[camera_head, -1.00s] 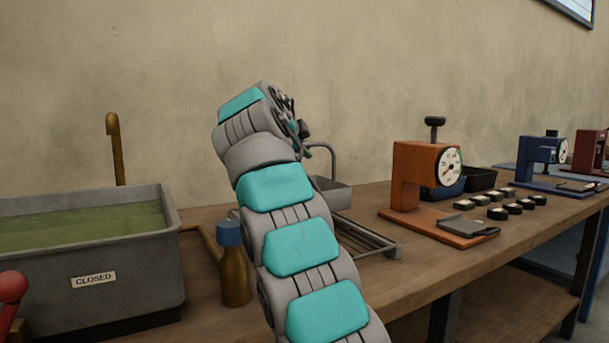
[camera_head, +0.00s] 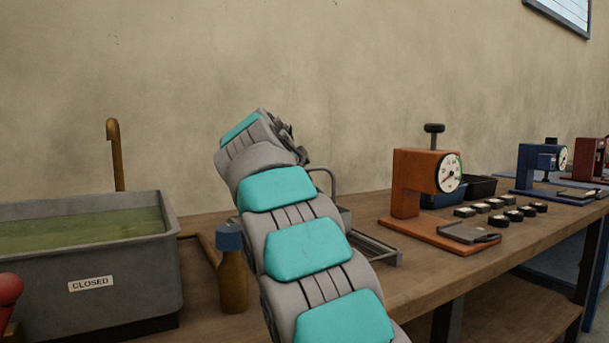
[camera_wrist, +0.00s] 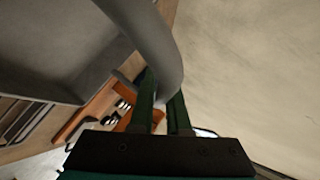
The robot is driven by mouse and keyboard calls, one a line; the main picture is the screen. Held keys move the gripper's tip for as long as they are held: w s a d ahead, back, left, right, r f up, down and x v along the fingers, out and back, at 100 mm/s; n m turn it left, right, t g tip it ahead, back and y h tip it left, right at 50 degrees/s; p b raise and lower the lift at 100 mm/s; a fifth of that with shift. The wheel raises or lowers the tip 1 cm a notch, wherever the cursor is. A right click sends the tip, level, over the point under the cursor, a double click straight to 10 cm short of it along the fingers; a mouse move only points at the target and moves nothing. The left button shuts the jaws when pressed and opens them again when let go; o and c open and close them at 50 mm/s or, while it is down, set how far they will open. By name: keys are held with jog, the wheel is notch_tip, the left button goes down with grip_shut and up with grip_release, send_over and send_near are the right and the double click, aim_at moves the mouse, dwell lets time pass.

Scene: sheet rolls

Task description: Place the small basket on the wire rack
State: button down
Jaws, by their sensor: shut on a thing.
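The small basket is grey with an arched handle. In the head view its handle (camera_head: 329,176) shows to the right of my arm, and most of its body is hidden behind the arm. In the wrist view the grey basket (camera_wrist: 60,45) fills the upper left. My gripper (camera_wrist: 165,90) has its two green fingers shut on the basket's handle near the top of the arch. The wire rack (camera_head: 388,252) lies on the bench, partly behind my arm, below the basket. The rack also shows at the left of the wrist view (camera_wrist: 22,122). I cannot tell whether basket and rack touch.
A grey tank (camera_head: 120,265) of greenish liquid marked CLOSED stands at the left. A brown bottle with a blue cap (camera_head: 232,270) stands close beside my arm. An orange dial gauge (camera_head: 415,190) and several small round pieces (camera_head: 490,207) sit right of the rack.

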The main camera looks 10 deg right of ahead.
jog(key=c, duration=0.9)
grip_release()
jog(key=b+v, duration=0.1)
jog(key=v, duration=1.1)
jog(key=shift+r+b, duration=0.15)
jog(key=shift+b, duration=0.2)
